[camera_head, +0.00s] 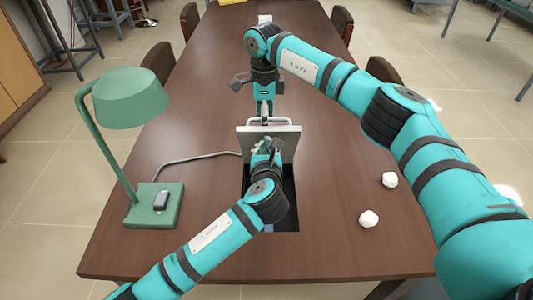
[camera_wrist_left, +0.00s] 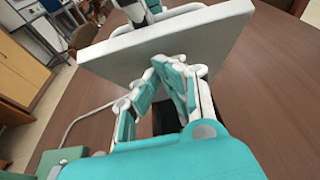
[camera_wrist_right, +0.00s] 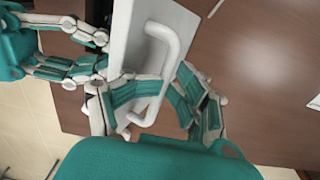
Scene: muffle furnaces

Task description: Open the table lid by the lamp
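The table lid (camera_head: 284,143), a pale grey panel, stands raised over a dark rectangular opening (camera_head: 289,190) in the brown table. A metal handle (camera_head: 268,121) sticks out on its far side; it shows clearly in the right wrist view (camera_wrist_right: 170,42). The green lamp (camera_head: 128,98) stands to the left. My left gripper (camera_head: 268,147) is on the near side, its fingertips together and close against the panel (camera_wrist_left: 168,62). My right gripper (camera_head: 266,112) is on the far side, fingers close together at the handle (camera_wrist_right: 167,85); whether they clamp it is hidden.
Two white lumps (camera_head: 390,180) (camera_head: 369,219) lie on the table to the right. A grey cable (camera_head: 195,158) runs from the lamp base toward the opening. Chairs (camera_head: 160,61) line the table sides. The far tabletop is mostly clear.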

